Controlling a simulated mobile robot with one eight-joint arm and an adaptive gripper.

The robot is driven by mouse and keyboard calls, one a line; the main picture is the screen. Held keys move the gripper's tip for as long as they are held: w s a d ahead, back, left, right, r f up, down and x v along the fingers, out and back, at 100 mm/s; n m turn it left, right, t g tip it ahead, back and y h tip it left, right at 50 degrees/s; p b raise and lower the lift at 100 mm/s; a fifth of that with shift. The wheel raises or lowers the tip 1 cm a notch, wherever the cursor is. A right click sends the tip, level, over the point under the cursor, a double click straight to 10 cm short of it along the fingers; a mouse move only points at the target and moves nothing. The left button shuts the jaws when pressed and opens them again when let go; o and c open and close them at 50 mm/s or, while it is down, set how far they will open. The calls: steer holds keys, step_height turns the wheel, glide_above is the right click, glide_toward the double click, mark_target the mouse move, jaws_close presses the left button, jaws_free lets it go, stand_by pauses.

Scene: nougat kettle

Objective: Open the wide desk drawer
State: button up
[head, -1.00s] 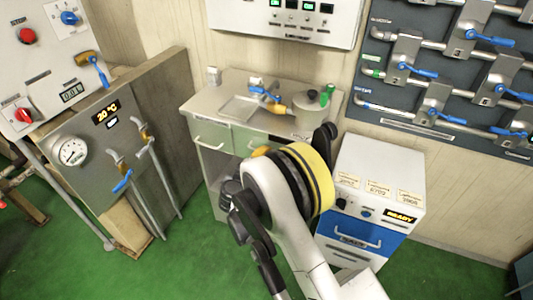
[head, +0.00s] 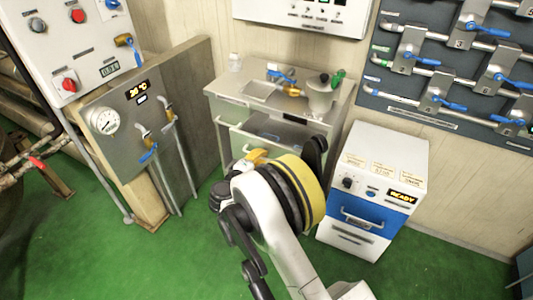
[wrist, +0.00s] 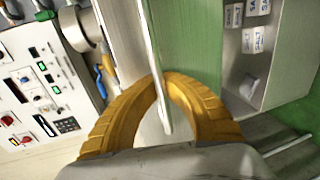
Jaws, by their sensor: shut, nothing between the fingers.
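My gripper (wrist: 163,78) has yellow fingers closed into an arch, with the bar passing across that arch. Whether they touch is unclear. In the head view my gripper (head: 256,157) is at the drawer's front, partly hidden by my arm.
A lidded pot (head: 320,98) and a tray (head: 260,90) are on the desk. A white and blue cabinet (head: 350,235) stands close on the right, a gauge panel (head: 105,121) on the left. Labelled packets (wrist: 252,35) sit in a grey compartment. Green floor is open in front.

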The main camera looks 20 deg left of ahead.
steer(key=o, duration=0.5)
steer(key=shift+s+r, duration=0.25)
steer(key=shift+o, duration=0.5)
steer(key=shift+w+f, duration=0.25)
steer(key=shift+w, duration=0.3)
steer(key=d+v, duration=0.1)
steer(key=v, duration=1.1)
steer(key=shift+a, duration=0.4)
steer(key=shift+s+r, duration=0.1)
